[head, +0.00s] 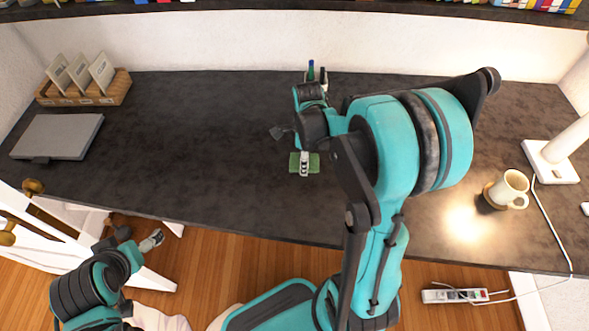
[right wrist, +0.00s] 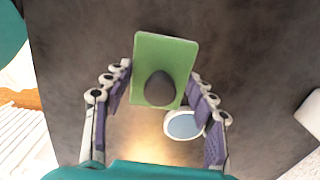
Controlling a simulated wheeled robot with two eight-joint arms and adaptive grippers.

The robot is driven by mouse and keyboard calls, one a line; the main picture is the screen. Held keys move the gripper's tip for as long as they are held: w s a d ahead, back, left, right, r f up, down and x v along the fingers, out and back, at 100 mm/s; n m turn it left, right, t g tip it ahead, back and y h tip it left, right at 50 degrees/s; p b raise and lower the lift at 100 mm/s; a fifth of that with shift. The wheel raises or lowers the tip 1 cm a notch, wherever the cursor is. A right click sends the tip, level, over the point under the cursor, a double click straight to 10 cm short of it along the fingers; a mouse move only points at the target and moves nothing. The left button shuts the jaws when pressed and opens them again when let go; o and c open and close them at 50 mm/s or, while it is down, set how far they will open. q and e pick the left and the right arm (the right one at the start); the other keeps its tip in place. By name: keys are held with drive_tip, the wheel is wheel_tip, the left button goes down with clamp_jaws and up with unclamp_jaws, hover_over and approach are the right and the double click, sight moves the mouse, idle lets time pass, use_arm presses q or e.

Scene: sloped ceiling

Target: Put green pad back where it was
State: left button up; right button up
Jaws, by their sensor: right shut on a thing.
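The green pad (head: 297,168) is at the middle of the dark desk in the head view, under my right gripper (head: 305,158). In the right wrist view the pad (right wrist: 183,58) is between the two fingers of my right gripper (right wrist: 160,76), which is shut on it. A dark oval (right wrist: 160,89) shows on the pad's near face. I cannot tell whether the pad touches the desk. My left gripper (head: 151,240) is low at the left, off the desk's front edge, with nothing seen in it; its opening is unclear.
A mug (head: 511,187) and a white lamp base (head: 550,164) stand at the right. A wooden rack (head: 84,94) and a closed grey laptop (head: 58,136) are at the left. The left-centre desk (head: 190,130) is clear.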

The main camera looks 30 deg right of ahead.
sight(295, 157)
drive_tip(key=w+a+f, duration=0.1)
drive_tip(key=w+f, duration=0.1)
drive_tip(key=shift+w+a+b, duration=0.4)
wheel_tip(295, 157, down, 4)
drive_tip(key=shift+f+b, duration=0.1)
drive_tip(key=shift+b, duration=0.95)
drive_tip(key=o, duration=1.1)
